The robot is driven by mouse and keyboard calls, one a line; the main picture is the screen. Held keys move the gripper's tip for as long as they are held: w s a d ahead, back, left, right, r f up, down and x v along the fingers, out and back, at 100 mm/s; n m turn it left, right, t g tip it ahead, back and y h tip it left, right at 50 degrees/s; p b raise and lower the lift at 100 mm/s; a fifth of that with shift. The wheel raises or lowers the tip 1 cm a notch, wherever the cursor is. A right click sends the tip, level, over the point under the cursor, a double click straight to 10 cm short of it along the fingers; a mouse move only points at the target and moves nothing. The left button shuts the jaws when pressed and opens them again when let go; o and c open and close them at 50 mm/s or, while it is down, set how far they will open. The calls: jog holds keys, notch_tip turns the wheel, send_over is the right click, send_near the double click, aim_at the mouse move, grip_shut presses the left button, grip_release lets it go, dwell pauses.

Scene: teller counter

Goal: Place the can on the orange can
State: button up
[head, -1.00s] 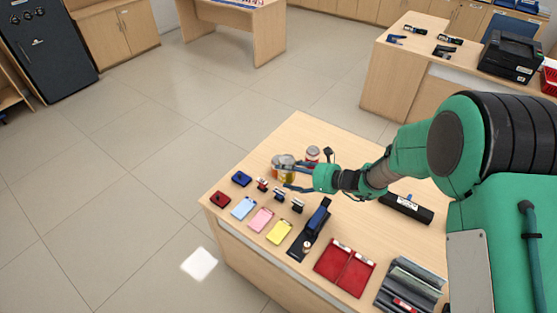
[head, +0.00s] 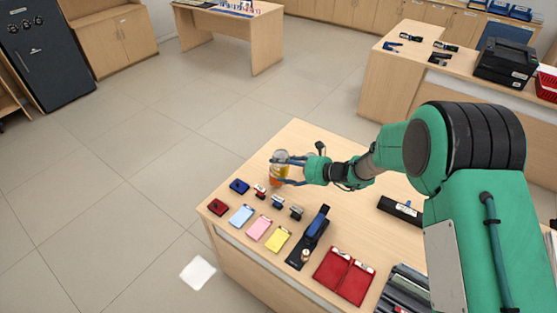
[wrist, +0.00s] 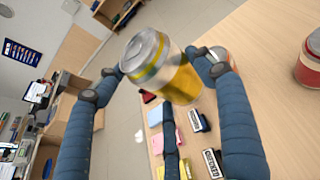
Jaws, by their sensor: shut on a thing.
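My gripper (head: 291,170) is shut on a yellow can (head: 281,156) with a silver top. In the wrist view the can (wrist: 160,68) sits tilted in the picture between the blue fingers (wrist: 163,75). In the head view an orange patch (head: 274,182), apparently the orange can, shows just below the held can and is mostly hidden. I cannot tell whether the two touch. In the wrist view another can (wrist: 224,56) stands behind the right finger, largely covered; I cannot tell whether it is the orange one.
A red can (wrist: 309,62) stands on the counter (head: 345,215) at the wrist view's right edge. The counter's left edge is close.

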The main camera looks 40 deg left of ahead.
jog(key=w+a, duration=0.4)
jog(key=w+a+b, duration=0.1)
jog(key=w+a, duration=0.1)
jog(key=shift+w+a+f, duration=0.15)
jog(key=shift+a+f, duration=0.2)
jog(key=shift+f+b, duration=0.4)
jog(key=shift+f, duration=1.4)
jog(key=shift+f, duration=0.1)
jog(key=o, duration=1.5)
